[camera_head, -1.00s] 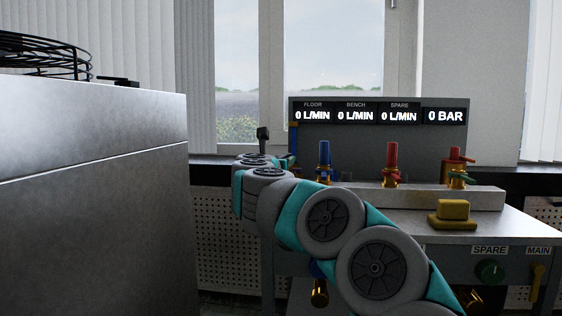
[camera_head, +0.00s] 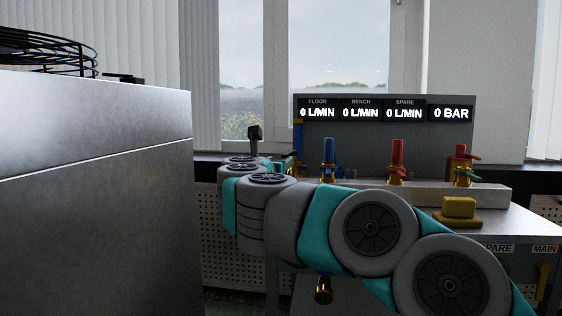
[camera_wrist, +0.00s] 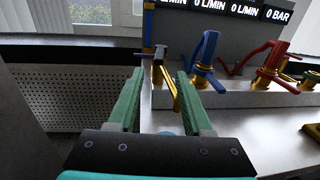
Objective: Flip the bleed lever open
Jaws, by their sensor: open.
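In the wrist view a brass fitting with a yellow-handled lever (camera_wrist: 174,88) stands at the left end of the bench, beside a blue upright pipe (camera_wrist: 148,28). No label on it is readable, so I cannot confirm that it is the bleed lever. My gripper (camera_wrist: 160,77) is open, with its green fingers either side of this fitting in the picture. The lever slants down near the right finger; I cannot tell whether they touch. In the head view my arm hides the fitting, and only part of the blue pipe (camera_head: 298,140) shows.
A blue-handled valve (camera_wrist: 206,62) stands just right of my gripper, with a red-handled valve (camera_wrist: 268,66) further right. A yellow block (camera_head: 460,208) sits on the bench. The display panel (camera_head: 385,150) reads zero throughout. A large metal cabinet (camera_head: 95,200) stands at left.

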